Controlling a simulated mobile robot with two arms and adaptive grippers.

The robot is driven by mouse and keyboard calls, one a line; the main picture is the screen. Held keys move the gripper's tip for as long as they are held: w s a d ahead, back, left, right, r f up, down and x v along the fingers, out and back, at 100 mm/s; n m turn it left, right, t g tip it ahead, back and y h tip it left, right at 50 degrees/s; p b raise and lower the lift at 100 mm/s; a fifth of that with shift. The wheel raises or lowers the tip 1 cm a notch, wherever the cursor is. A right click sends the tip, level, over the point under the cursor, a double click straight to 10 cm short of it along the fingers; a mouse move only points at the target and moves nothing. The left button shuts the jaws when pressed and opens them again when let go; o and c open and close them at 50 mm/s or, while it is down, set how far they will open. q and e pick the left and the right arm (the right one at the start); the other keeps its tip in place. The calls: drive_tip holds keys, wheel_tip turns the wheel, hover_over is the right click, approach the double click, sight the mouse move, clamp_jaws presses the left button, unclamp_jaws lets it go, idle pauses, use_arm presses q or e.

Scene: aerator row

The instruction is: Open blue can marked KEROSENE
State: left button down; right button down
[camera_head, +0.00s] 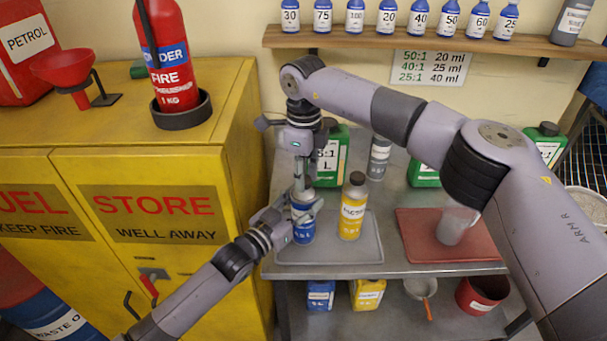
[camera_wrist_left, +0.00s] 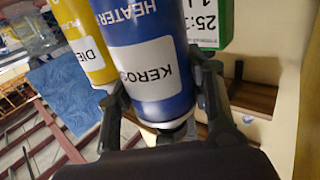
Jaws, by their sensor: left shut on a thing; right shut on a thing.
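The blue can (camera_head: 303,233) stands upright on the grey mat (camera_head: 360,252) on the metal table. In the left wrist view the blue can (camera_wrist_left: 150,70) shows upside down, its white label reading "KEROS…". My left gripper (camera_head: 302,213) is shut around the can's body from the left; its fingers (camera_wrist_left: 163,105) flank the can. My right gripper (camera_head: 301,192) reaches down from above and is shut at the top of the can. The can's cap is hidden by the right gripper, so I cannot see whether it is seated.
A yellow can (camera_head: 352,212) stands close to the right of the blue one. Green cans (camera_head: 331,160) and a grey bottle (camera_head: 379,158) stand behind. The yellow cabinet (camera_head: 130,130) is at left.

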drive_tip(key=n, duration=0.5)
drive_tip(key=shift+w+d+n, duration=0.1)
drive_tip(key=shift+n, duration=0.3)
drive_tip(key=n, duration=0.5)
drive_tip(key=shift+r, duration=0.1)
drive_tip(key=n, duration=0.5)
drive_tip(key=shift+n, duration=0.4)
drive_tip(key=n, duration=0.5)
drive_tip(key=shift+n, duration=0.4)
drive_tip(key=shift+r, duration=0.2)
drive_tip(key=shift+r, duration=0.9)
drive_tip(key=shift+r, duration=0.1)
